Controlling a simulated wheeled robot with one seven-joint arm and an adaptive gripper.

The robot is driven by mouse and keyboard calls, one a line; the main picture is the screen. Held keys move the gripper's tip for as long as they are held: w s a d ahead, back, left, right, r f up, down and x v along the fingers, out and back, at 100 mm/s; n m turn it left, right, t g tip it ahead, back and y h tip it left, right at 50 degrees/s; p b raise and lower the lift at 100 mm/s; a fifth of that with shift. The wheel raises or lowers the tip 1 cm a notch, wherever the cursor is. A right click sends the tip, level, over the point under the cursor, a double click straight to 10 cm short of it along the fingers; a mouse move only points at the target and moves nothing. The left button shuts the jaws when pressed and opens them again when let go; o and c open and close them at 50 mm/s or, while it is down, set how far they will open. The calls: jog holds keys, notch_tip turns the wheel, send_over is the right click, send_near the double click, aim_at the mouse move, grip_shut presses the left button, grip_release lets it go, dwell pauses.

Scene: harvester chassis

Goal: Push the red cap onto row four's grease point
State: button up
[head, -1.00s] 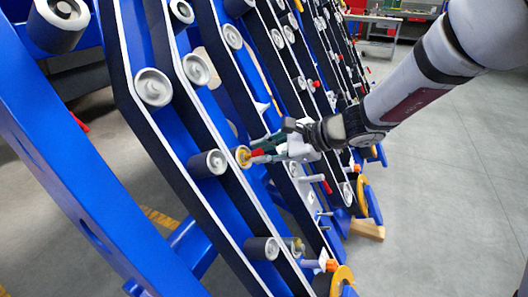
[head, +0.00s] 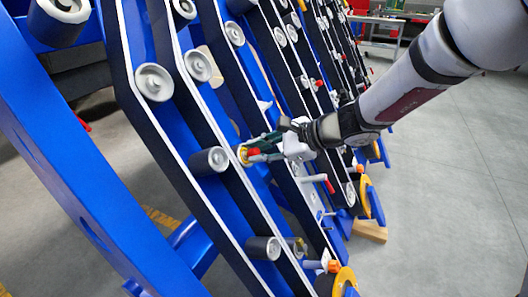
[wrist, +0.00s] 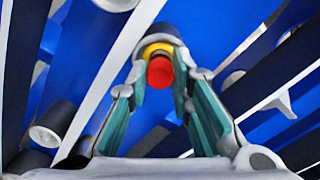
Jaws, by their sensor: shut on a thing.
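The red cap (head: 253,152) is between the fingertips of my gripper (head: 261,151), which is shut on it. In the wrist view the cap (wrist: 160,71) shows as a round red end between the two teal finger pads (wrist: 163,88). The yellow grease point (head: 242,154) sits on a dark roller end at the blue and white row frame. In the wrist view its yellow ring (wrist: 158,50) shows just behind the cap. The cap is right at the grease point and in line with it. I cannot tell whether it is seated, as the contact is hidden.
Several slanted belt rows with grey rollers (head: 209,161) surround my gripper closely. Another red-ended part (head: 329,186) sticks out lower right. A wooden block (head: 369,231) lies on the floor. The grey floor at right is open.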

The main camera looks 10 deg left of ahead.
aim_at(257, 152)
jog(key=shift+p+v, duration=0.9)
jog(key=shift+v, duration=1.1)
jog(key=shift+a+f, duration=0.1)
jog(key=shift+b+x, duration=0.55)
jog(key=shift+x, duration=0.35)
jog(key=shift+b+x, duration=0.95)
jog(key=shift+x, duration=0.15)
dwell(0.9)
jog(key=o, duration=0.8)
